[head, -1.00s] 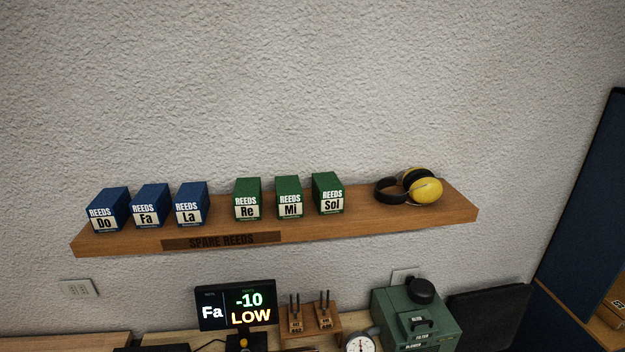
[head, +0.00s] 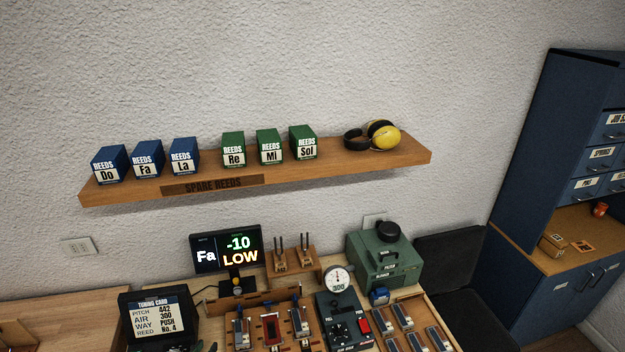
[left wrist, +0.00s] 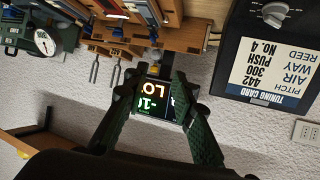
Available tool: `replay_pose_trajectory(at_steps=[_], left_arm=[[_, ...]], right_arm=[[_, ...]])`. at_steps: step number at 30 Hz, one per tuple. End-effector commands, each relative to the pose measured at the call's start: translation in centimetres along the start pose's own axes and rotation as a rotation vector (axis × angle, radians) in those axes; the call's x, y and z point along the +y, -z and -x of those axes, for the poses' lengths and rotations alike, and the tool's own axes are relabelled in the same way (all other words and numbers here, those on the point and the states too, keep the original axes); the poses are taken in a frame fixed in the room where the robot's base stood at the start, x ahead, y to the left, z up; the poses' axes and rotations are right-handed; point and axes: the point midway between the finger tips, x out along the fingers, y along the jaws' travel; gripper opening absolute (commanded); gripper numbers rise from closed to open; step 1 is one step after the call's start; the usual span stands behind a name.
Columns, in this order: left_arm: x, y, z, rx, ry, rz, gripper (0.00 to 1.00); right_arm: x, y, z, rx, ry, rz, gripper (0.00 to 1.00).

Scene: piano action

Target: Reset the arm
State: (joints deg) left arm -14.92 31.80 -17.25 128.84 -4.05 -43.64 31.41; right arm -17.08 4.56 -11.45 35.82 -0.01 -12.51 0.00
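My left gripper (left wrist: 160,84) shows in the left wrist view with its two dark green fingers apart and nothing between them. The tuner display (left wrist: 156,100), reading -10 LOW, shows behind the gap between the fingers. In the head view only a small dark bit at the bottom edge, below the tuning card (head: 158,312), may be this gripper. My right gripper is in neither view.
A wooden shelf (head: 330,160) on the wall holds several reed boxes and yellow earmuffs (head: 384,135). The bench below carries the tuner display (head: 226,250), a dial gauge (head: 338,280) and a green blower box (head: 384,257). A blue cabinet (head: 545,150) stands at right.

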Motion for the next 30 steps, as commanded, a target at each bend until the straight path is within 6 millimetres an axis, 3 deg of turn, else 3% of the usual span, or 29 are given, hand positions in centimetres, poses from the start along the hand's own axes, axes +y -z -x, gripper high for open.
replay_pose_trajectory(at_steps=[11,21,30], left_arm=[[-1.8,-7.9,4.0,-0.24,0.11,0.015,0.24],[-2.1,-16.4,10.6,-0.536,0.154,0.024,0.24],[-1.0,-22.0,17.0,-0.764,0.135,0.042,0.24]], right_arm=[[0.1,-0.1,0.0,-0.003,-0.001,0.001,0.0],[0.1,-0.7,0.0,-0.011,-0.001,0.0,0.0],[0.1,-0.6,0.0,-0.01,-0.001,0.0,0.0]])
